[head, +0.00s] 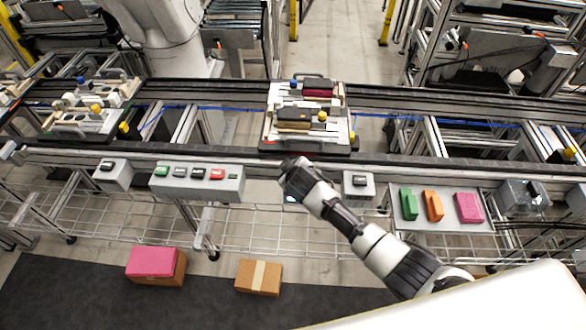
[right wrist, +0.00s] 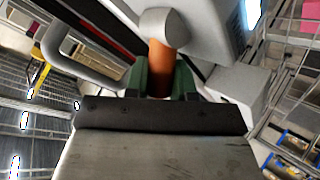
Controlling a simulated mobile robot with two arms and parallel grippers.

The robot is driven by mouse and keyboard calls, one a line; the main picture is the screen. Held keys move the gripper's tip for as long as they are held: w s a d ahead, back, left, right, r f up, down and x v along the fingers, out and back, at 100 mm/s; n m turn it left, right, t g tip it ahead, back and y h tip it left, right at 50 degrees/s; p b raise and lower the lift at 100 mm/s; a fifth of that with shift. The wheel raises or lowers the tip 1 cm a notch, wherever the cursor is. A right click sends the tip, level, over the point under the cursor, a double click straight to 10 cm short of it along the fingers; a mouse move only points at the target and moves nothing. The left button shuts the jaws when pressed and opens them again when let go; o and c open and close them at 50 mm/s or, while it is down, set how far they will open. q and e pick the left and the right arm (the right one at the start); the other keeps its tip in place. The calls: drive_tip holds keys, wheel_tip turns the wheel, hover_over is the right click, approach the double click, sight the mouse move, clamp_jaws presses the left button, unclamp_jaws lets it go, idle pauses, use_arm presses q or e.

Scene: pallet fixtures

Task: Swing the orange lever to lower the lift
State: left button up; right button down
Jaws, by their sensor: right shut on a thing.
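The orange lever (right wrist: 159,68) is a short rounded bar in the right wrist view, with a grey rounded cap at its top end. My right gripper (right wrist: 161,80) has its green fingers on either side of the lever, shut on it. In the head view my right gripper (head: 292,184) is at the near side of the conveyor, below the middle pallet fixture; the lever is hidden there. I cannot make out the lift's height. My left gripper is not in view.
A pallet fixture (head: 344,132) stands on the conveyor (head: 210,152). A button box (head: 236,186) is left of my right gripper and a single-button box (head: 366,189) is right of it. A tray (head: 450,227) holds green, orange and pink blocks. Two boxes lie on the dark mat (head: 70,290).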

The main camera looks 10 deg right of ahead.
drive_tip(key=c, duration=0.9)
unclamp_jaws()
drive_tip(key=shift+c, duration=0.2)
drive_tip(key=shift+s, duration=0.1)
drive_tip(key=v, duration=1)
drive_tip(key=shift+s+r+b, duration=0.2)
drive_tip(key=shift+s+b, duration=0.05)
drive_tip(key=shift+b, duration=0.1)
